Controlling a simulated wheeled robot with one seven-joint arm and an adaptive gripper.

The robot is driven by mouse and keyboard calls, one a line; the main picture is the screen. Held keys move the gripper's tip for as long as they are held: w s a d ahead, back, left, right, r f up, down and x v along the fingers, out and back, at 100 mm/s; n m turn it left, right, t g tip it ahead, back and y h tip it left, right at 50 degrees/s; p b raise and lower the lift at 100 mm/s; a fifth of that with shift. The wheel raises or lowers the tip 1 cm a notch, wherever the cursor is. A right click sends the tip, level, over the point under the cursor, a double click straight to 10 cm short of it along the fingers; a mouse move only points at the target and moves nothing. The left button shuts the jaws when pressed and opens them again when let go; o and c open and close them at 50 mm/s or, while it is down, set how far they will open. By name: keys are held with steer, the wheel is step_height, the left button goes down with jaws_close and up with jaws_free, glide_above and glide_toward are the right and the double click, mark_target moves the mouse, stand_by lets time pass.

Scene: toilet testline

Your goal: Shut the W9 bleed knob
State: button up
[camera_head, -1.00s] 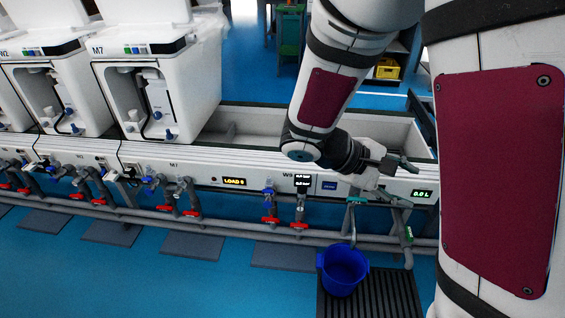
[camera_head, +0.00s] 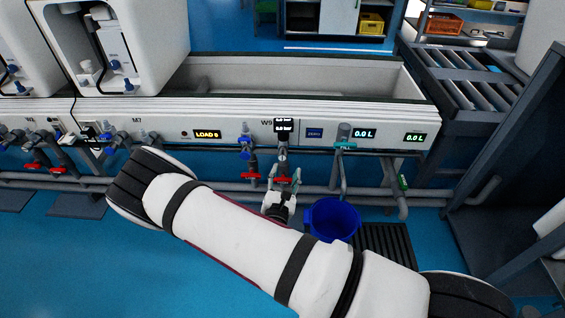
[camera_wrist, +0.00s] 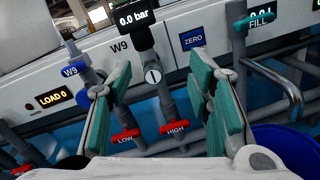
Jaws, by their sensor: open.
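The W9 station (camera_head: 266,123) is on the white bench front. Under its gauge (camera_wrist: 133,16), which reads 0.0 bar in the wrist view, a grey stem carries a small round knob (camera_wrist: 153,76) with a pale, nearly upright slot. No bleed label is readable, but this looks like the bleed knob; it shows small in the head view (camera_head: 283,157). My gripper (camera_wrist: 160,75) is open, its green-padded fingers left and right of the stem and knob in the picture. Contact is not visible. In the head view my gripper (camera_head: 283,180) is low in front of the W9 pipes.
Red LOW (camera_wrist: 125,136) and HIGH (camera_wrist: 174,127) handles show between the fingers. A blue W9 tap (camera_wrist: 75,70) is close left. The green FILL handle (camera_wrist: 255,20) is at upper right. A blue bucket (camera_head: 332,222) stands on the floor right of my gripper.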

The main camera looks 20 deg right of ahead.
steer(key=n+y, duration=0.2)
glide_toward(283, 157)
steer(key=shift+t, duration=0.3)
steer(key=b+x, duration=0.2)
steer(key=x, duration=0.1)
steer(key=b+x, duration=0.1)
steer(key=x, duration=0.3)
steer(key=b+x, duration=0.2)
steer(key=x, duration=0.2)
steer(key=shift+w+f+b, duration=0.1)
steer(key=shift+f+b, duration=0.2)
steer(key=shift+f, duration=0.05)
jaws_close()
